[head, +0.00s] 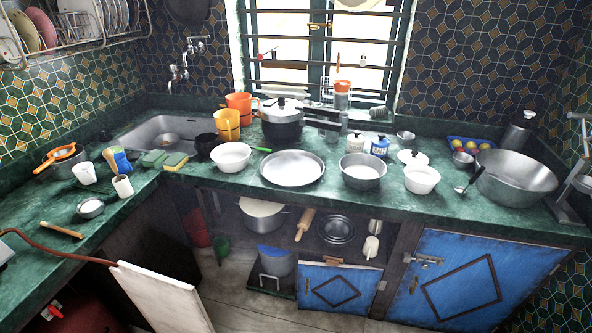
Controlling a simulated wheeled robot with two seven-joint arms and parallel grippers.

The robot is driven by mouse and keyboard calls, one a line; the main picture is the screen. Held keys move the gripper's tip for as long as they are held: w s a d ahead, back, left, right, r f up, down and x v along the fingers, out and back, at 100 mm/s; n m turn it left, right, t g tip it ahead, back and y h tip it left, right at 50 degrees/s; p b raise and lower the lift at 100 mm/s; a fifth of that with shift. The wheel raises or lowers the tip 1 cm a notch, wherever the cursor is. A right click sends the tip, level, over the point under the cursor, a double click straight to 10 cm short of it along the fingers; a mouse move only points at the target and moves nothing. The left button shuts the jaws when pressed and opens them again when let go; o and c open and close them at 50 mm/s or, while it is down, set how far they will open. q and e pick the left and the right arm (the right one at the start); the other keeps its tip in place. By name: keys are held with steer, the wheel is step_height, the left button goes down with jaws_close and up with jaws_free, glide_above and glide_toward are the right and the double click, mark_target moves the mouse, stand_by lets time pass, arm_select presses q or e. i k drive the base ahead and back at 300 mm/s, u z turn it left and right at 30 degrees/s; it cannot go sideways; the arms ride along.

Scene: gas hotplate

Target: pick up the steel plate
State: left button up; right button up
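A round, shallow steel plate (292,169) lies flat on the green countertop, near its front edge and close to the middle of the head view. Its inside looks empty. A white bowl (231,157) stands to its left and a steel bowl (362,171) to its right. A pressure cooker (283,122) stands behind it. Neither of my grippers is in view.
A green-handled utensil (262,150) lies by the plate's back left. A large steel basin (515,178) stands at right. The sink (160,133) is at back left. A pale panel (160,298) stands in front at lower left. Blue cabinet doors (470,275) are below.

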mark_target(287, 169)
steer(key=z, duration=0.05)
steer(key=i, duration=1.1)
steer(key=z, duration=0.3)
